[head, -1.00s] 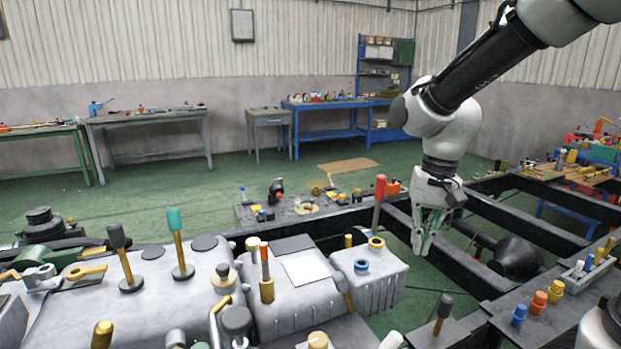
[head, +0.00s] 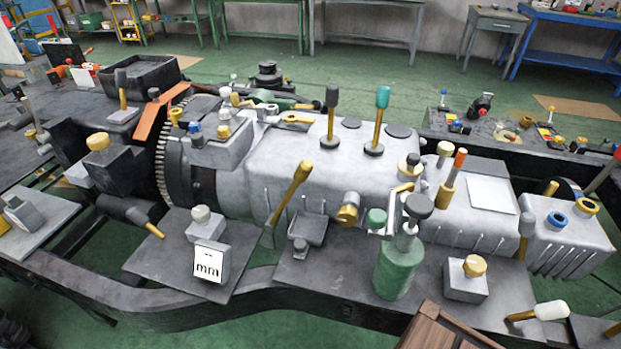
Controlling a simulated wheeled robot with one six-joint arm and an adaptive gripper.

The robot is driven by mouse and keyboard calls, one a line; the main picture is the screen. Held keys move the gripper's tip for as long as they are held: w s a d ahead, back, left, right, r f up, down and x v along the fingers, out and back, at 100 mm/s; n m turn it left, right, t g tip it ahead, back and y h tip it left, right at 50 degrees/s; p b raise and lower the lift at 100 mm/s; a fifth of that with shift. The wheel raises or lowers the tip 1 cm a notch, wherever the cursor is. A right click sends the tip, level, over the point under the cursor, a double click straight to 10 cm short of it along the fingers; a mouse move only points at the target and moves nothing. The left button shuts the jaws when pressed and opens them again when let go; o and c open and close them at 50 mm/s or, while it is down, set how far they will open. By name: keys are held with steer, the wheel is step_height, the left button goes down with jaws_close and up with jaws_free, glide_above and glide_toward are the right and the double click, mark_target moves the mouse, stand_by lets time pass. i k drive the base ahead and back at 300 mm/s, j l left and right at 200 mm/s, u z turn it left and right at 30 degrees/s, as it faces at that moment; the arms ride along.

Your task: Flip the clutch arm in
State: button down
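A grey gearbox casing (head: 265,165) lies across the middle of the head view on a dark chassis frame. A long gold lever (head: 290,195) with a thick rounded end leans up and to the right against its near side, behind the toothed flywheel ring (head: 162,150). It looks like the clutch arm, but no label confirms this. A shorter gold-tipped dark lever (head: 140,214) sticks out lower left. My gripper is out of view.
A green bottle-shaped jack (head: 400,262), a small block marked mm (head: 210,262) and a gold-capped block (head: 466,278) stand on the near plates. Upright levers with grey (head: 331,115) and green (head: 378,120) knobs rise from the casing top. A brown wooden object (head: 440,330) is at the bottom edge.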

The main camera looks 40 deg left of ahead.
mark_target(304, 169)
steer(key=u, duration=0.45)
steer(key=k+u, duration=0.1)
steer(key=u, duration=0.75)
steer(key=k+u, duration=0.1)
steer(key=u, duration=0.35)
